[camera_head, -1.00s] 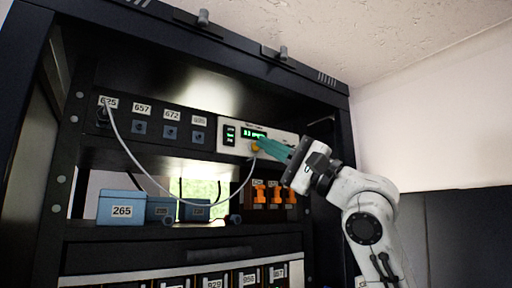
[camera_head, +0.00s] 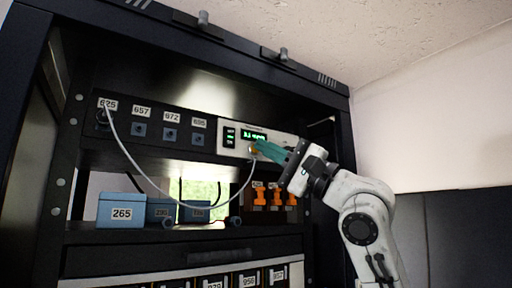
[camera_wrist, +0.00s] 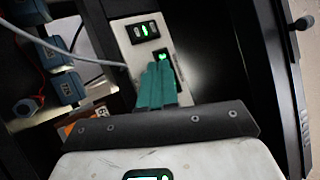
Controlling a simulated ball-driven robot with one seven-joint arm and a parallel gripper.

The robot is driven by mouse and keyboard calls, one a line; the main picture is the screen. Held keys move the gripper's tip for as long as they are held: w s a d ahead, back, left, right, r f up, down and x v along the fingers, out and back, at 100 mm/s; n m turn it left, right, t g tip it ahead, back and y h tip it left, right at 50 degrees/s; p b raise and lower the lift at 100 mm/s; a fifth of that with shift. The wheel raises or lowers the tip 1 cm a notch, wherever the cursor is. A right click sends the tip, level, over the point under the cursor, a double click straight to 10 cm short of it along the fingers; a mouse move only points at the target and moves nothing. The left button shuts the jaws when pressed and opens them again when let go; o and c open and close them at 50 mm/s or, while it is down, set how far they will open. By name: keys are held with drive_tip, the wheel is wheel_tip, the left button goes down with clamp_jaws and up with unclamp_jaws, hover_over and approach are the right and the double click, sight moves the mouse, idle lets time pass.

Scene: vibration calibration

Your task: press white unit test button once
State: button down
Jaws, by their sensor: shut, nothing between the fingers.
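The white unit (camera_head: 229,151) sits on the upper shelf of the black rack, with a dark label panel and a lit green display (camera_head: 254,136). It also shows in the wrist view (camera_wrist: 122,36), with green lights. My gripper (camera_head: 257,148) is shut and empty, its teal fingers pointing at the unit's front just below the display. In the wrist view the teal fingertips (camera_wrist: 160,66) overlap the unit's face. I cannot tell whether the fingertips touch the unit.
A grey cable (camera_head: 133,166) hangs in a loop from port 625 to near the unit. Blue boxes, one marked 265 (camera_head: 121,211), and orange clamps (camera_head: 259,196) stand on the shelf below. The rack's right post (camera_head: 345,140) is close to my arm.

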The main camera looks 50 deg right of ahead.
drive_tip(key=shift+w+d, duration=0.15)
drive_tip(key=shift+w, duration=0.25)
idle(0.8)
drive_tip(key=shift+s, duration=0.15)
drive_tip(key=shift+s+a, duration=0.25)
drive_tip(key=shift+s, duration=0.4)
drive_tip(key=shift+s, duration=0.1)
drive_tip(key=s, duration=0.2)
drive_tip(key=s+a, duration=0.1)
drive_tip(key=s, duration=0.1)
drive_tip(key=shift+s+a, duration=0.2)
drive_tip(key=shift+s, duration=0.1)
idle(1.4)
